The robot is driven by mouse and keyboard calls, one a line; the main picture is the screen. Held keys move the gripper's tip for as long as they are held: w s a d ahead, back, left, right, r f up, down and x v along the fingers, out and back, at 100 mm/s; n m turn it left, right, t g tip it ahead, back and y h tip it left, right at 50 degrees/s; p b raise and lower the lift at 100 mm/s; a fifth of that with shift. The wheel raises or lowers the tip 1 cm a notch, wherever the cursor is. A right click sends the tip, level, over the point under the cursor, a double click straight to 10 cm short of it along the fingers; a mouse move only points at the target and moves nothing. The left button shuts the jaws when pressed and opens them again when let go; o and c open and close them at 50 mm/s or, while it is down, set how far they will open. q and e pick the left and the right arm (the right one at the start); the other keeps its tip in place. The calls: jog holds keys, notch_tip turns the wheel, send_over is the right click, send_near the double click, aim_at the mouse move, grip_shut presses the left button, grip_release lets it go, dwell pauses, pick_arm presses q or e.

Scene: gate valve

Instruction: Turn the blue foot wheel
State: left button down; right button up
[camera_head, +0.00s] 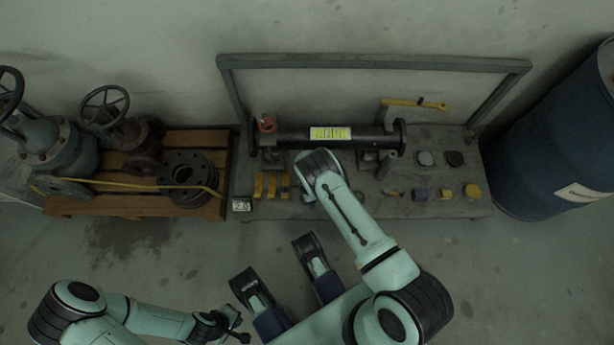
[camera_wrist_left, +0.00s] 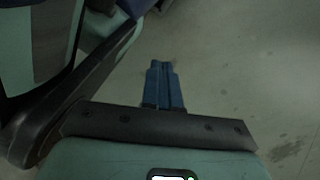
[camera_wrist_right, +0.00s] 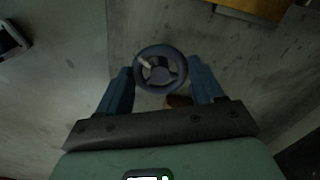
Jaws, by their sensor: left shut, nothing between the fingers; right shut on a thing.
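The foot wheel (camera_wrist_right: 160,72) shows in the right wrist view as a small dark blue-grey handwheel with a ring rim, a hub and a pale mark on its left. My right gripper (camera_wrist_right: 162,84) has its blue fingers on either side of the wheel and is shut on it. In the head view my right arm covers both the wheel and that gripper. My left gripper (camera_wrist_left: 163,82) is shut and empty, its blue fingers together over bare floor. It is low at the left in the head view (camera_head: 236,330), well apart from the bench.
A wooden pallet (camera_head: 130,206) with valves stands left. A blue drum (camera_head: 530,150) stands right. The floor in front is clear.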

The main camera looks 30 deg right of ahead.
jog(key=m, duration=0.2)
jog(key=shift+m, duration=0.4)
pick_arm(q)
jog(key=shift+s+a+f, duration=0.1)
jog(key=shift+s+f, duration=0.2)
jog(key=shift+s, duration=0.4)
pick_arm(e)
jog(key=m, duration=0.4)
jog(key=shift+d+m, duration=0.1)
jog(key=shift+m, duration=0.2)
jog(key=o, duration=1)
jog(key=shift+o, duration=0.2)
jog(key=shift+r, duration=0.1)
pick_arm(q)
jog(key=w+d+r+t+p, duration=0.1)
jog(key=w+r+p, duration=0.3)
jog(key=w, duration=0.4)
jog(key=shift+w+r+t, duration=0.25)
jog(key=shift+r+t, duration=0.4)
jog(key=shift+t, duration=0.25)
pick_arm(e)
notch_tip(320, 180, up, 13)
jog(key=shift+r, duration=0.1)
